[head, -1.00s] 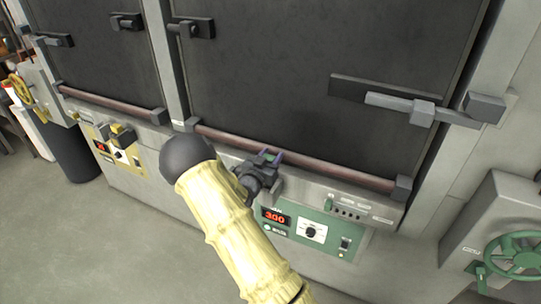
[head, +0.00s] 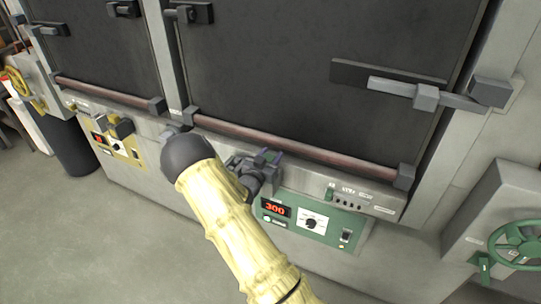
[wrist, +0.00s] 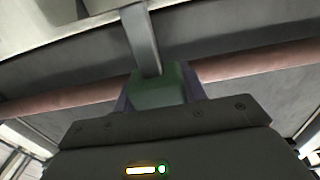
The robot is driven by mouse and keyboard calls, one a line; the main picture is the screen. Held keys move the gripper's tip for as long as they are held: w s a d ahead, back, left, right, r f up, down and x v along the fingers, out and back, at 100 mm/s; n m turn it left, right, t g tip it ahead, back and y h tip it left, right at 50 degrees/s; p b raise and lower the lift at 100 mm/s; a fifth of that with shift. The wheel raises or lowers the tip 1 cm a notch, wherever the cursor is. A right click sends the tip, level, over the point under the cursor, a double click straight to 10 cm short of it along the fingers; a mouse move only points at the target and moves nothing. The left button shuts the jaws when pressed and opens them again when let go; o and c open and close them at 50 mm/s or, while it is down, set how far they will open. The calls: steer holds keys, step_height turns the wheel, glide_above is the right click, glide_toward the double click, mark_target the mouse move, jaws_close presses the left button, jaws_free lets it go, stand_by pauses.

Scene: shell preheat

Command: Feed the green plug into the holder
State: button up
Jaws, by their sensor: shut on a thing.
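My gripper (head: 265,160) is shut on the green plug (wrist: 158,90) in front of the right oven door, just below the reddish bar along its bottom edge. In the wrist view the plug sits between the two purplish fingers (wrist: 158,98). A grey strip (wrist: 143,40) runs down to the plug's top there; I cannot tell whether they touch. In the head view the gripper hides most of the plug. A strip with a row of dark holes (head: 351,204), possibly the holder, lies to the right of my gripper, above the green panel. A small green piece (head: 329,193) is at its left end.
A green control panel (head: 312,224) with a red 300 display is below right of my gripper. A yellowish panel (head: 118,145) is at left. The reddish bar (head: 300,145) crosses close to my gripper. A green handwheel (head: 518,243) stands at right. Floor at lower left is clear.

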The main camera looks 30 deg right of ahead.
steer(key=shift+f+b, duration=1.75)
steer(key=shift+f, duration=0.4)
steer(key=o, duration=1.1)
steer(key=shift+s+a, duration=0.1)
steer(key=shift+a, duration=0.05)
steer(key=b+v, duration=0.4)
steer(key=v, duration=1.3)
